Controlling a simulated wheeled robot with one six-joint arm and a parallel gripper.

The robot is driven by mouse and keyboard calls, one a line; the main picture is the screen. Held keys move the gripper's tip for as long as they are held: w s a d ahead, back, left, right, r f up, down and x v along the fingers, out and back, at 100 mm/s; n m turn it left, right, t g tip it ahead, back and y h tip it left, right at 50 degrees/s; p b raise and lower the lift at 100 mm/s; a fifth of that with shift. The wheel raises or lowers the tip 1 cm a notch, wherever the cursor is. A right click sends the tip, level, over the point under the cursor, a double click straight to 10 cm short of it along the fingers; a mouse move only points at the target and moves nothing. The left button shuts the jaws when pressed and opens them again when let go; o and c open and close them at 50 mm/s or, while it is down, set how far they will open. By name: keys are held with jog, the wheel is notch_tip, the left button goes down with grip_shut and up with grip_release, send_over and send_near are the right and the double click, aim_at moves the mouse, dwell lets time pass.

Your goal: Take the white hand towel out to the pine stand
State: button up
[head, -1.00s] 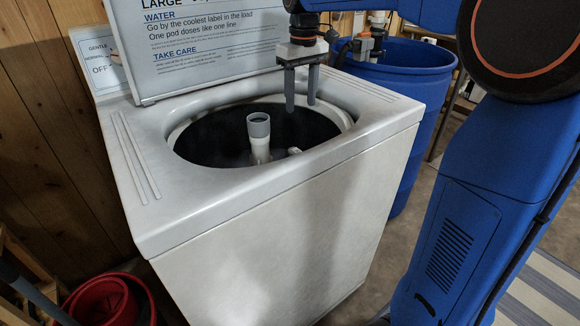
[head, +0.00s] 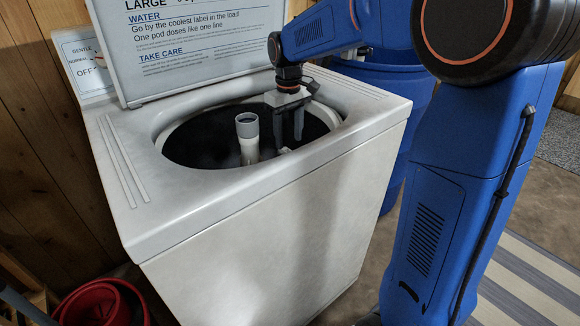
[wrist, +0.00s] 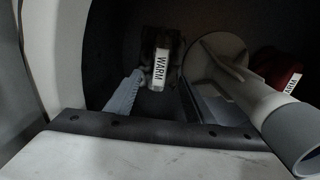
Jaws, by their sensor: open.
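My gripper (head: 289,136) points down into the open tub of the white washing machine (head: 270,215), right of the grey-topped agitator post (head: 247,135). Its fingers are apart, with nothing seen held. In the wrist view, a dark cloth item with a white WARM tag (wrist: 161,70) lies in the dark tub beyond the fingers. A red item with a partly hidden tag (wrist: 292,82) lies to the right, behind the agitator (wrist: 285,125). I cannot make out a white hand towel. I cannot identify the pine stand in these views.
The raised lid (head: 200,40) with printed instructions stands behind the tub. A blue barrel (head: 395,110) is close on the machine's right. A red bucket (head: 100,303) is on the floor at lower left. The tub rim surrounds my gripper.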

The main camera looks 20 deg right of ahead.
jog(key=shift+s+d+f, duration=0.1)
jog(key=shift+f, duration=1.25)
jog(key=shift+s+d+f, duration=0.1)
jog(key=shift+f, duration=1.2)
grip_shut()
